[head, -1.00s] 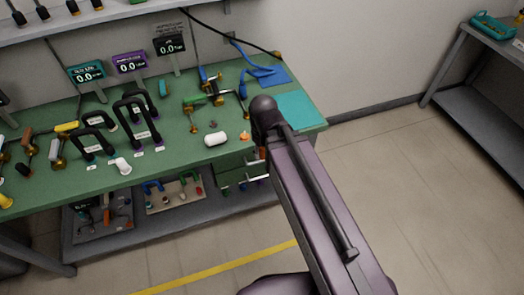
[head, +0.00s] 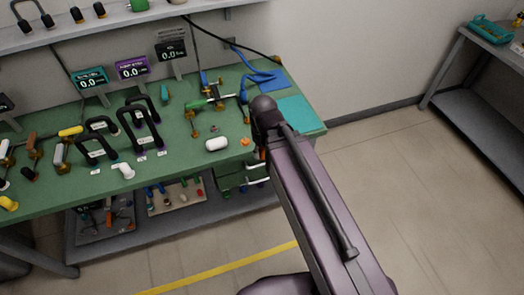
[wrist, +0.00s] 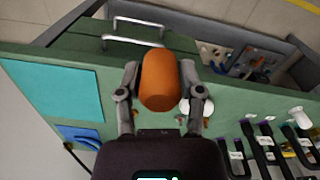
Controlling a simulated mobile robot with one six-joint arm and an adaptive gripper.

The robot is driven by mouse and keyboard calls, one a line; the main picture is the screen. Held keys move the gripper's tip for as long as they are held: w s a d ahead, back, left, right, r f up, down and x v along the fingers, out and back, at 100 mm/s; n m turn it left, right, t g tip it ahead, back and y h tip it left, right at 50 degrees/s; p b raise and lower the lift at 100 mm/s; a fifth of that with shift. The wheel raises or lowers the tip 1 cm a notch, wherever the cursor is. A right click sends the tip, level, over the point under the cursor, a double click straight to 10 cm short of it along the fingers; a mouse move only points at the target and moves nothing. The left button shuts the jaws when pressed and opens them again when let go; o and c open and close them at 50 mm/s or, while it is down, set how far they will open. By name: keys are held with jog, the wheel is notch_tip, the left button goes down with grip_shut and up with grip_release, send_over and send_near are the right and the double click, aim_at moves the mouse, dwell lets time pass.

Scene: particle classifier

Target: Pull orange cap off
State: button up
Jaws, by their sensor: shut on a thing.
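In the wrist view the orange cap (wrist: 160,80) is large and close, held between the two fingers of my gripper (wrist: 160,82). The fingers are shut on its sides. It appears over the front part of the green bench, near its front edge; whether it is clear of the surface or still joined to something below cannot be seen. In the head view my arm hides the gripper. A small orange piece (head: 245,141) shows just left of the arm near the bench's front edge; I cannot tell if it is the held cap.
A white cylinder (head: 216,143) lies on the green bench (head: 185,170), partly behind my right finger in the wrist view. A teal mat (head: 298,112) is at the bench's right end. Black handles (head: 138,130) stand to the left. Drawers with metal handles (wrist: 135,42) are below the edge.

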jog(key=shift+r+p, duration=1.55)
